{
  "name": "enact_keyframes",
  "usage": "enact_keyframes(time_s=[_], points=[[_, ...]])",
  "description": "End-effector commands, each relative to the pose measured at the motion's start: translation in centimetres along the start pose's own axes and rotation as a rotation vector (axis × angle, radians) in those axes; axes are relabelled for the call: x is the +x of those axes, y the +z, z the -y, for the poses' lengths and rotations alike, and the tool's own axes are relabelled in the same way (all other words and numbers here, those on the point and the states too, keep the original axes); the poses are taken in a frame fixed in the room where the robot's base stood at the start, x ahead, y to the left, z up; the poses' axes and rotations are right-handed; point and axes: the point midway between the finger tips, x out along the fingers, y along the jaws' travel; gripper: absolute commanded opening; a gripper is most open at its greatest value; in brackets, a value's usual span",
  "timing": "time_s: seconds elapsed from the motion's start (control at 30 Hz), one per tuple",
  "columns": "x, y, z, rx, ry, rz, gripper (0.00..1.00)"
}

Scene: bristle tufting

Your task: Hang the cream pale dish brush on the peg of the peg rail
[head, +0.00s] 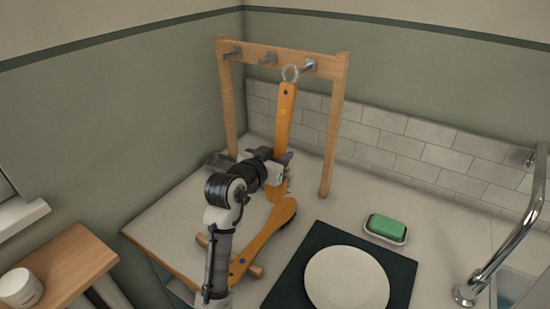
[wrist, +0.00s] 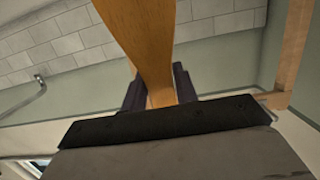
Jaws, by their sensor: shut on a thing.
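My gripper (head: 282,170) is shut on an orange-brown wooden handle (head: 285,115), the held dish brush, which stands nearly upright in the head view. The handle also shows between my jaws in the wrist view (wrist: 147,50).
Another orange wooden piece (head: 262,238) with a blue dot rests low on the counter beside my arm. A white plate (head: 346,279) lies on a dark mat (head: 290,288). A green soap (head: 387,227) sits in a dish. A metal tap (head: 520,240) is at right.

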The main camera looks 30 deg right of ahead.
Motion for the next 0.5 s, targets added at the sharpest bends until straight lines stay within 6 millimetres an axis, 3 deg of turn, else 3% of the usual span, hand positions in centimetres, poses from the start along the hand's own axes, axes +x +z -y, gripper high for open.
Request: enact_keyframes(time_s=[0.5], points=[[3.7, -0.3, 0.0, 0.001, 0.000, 0.000, 0.00]])
